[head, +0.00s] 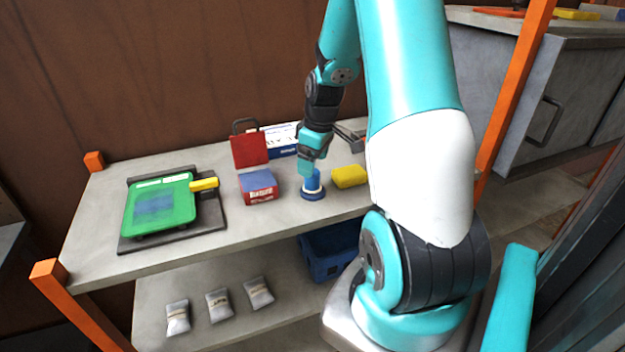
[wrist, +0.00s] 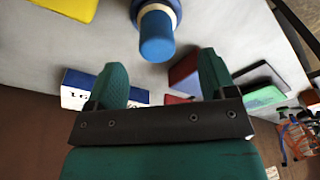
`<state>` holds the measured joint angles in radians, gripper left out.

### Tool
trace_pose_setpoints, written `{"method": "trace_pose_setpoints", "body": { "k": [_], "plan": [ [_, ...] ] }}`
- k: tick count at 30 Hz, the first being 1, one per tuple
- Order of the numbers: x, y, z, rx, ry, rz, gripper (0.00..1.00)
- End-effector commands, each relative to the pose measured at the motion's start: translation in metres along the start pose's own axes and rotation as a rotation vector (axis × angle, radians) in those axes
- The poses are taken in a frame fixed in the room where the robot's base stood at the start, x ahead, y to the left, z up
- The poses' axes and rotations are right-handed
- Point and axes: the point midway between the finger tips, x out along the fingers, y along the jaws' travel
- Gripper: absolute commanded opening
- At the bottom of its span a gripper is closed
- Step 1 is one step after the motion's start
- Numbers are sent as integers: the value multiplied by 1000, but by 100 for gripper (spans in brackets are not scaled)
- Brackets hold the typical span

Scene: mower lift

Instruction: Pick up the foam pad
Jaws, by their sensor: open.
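The foam pad is not certain from looks. A yellow block (head: 348,176) with soft edges lies on the bench top right of my gripper; part of it shows at the top left of the wrist view (wrist: 66,8). A round blue piece with an upright blue knob (head: 312,187) and a pale ring stands on the bench; in the wrist view its knob (wrist: 157,36) is just beyond the fingertips, roughly centred between them. My gripper (head: 307,170) is close over this knob. In the wrist view its fingers (wrist: 163,82) are apart, with nothing between them.
A green pad on a dark plate (head: 160,206) lies farther left. A blue bin (head: 330,250) and several small bags (head: 218,304) sit on the lower shelf.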

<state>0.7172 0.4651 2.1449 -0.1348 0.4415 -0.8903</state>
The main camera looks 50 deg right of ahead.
Motion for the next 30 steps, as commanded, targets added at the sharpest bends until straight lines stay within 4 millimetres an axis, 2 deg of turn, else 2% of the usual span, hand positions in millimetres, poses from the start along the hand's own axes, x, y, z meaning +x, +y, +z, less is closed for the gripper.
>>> {"method": "trace_pose_setpoints", "body": {
  "k": [8,15,18,26,30],
  "plan": [
    [20,0,1,1,-1,-3,77],
    [54,2,4,1,-2,-3,77],
    [62,2,4,1,-1,-1,77],
    [65,3,3,1,1,0,77],
    [65,3,3,1,1,1,45]
  ]
}}
